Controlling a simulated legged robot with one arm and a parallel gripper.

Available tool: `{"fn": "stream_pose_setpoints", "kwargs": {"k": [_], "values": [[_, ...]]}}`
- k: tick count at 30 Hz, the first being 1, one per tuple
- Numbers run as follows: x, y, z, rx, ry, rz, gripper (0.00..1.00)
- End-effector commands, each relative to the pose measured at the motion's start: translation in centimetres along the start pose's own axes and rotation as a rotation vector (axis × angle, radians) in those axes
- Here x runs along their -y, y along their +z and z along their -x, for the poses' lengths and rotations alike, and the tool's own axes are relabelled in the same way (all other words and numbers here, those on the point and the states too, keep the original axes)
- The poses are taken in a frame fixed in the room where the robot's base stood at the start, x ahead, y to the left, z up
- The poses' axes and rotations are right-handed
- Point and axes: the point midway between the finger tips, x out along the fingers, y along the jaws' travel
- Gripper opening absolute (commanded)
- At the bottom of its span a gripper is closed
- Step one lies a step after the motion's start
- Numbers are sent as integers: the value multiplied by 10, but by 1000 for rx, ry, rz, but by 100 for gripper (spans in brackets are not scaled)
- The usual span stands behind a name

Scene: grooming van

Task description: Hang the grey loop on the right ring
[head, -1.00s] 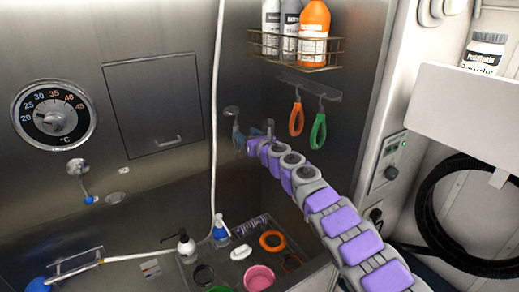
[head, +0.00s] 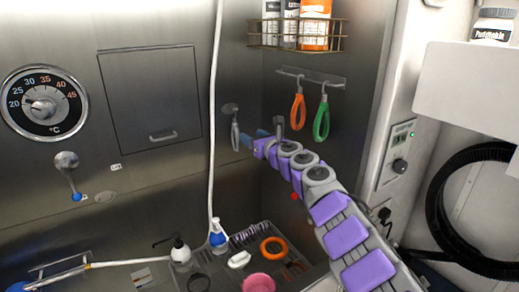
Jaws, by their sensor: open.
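A narrow grey loop (head: 235,136) hangs upright on the steel back wall near the corner, directly below a small round metal ring or holder (head: 230,108). The loop seems to hang from this ring, but the contact is too small to be sure. My gripper (head: 270,128) is at the end of my purple and grey arm, a little to the right of the grey loop. Its jaws are apart, with nothing seen between them, and a gap shows between it and the loop. No second ring can be made out.
An orange loop (head: 298,112) and a green loop (head: 321,119) hang from a rail (head: 311,77) close to the right of my gripper. A wire basket (head: 296,41) with bottles is above. A white hose (head: 214,150) runs down left of the grey loop. A tray with bottles and rings lies below.

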Motion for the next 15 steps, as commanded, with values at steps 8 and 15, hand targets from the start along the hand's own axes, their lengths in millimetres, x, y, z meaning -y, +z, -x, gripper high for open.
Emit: {"fn": "stream_pose_setpoints", "kwargs": {"k": [8, 15], "values": [[0, -5, 10, -10, -2, 0, 57], [-1, -6, 19, -14, 1, -2, 57]]}}
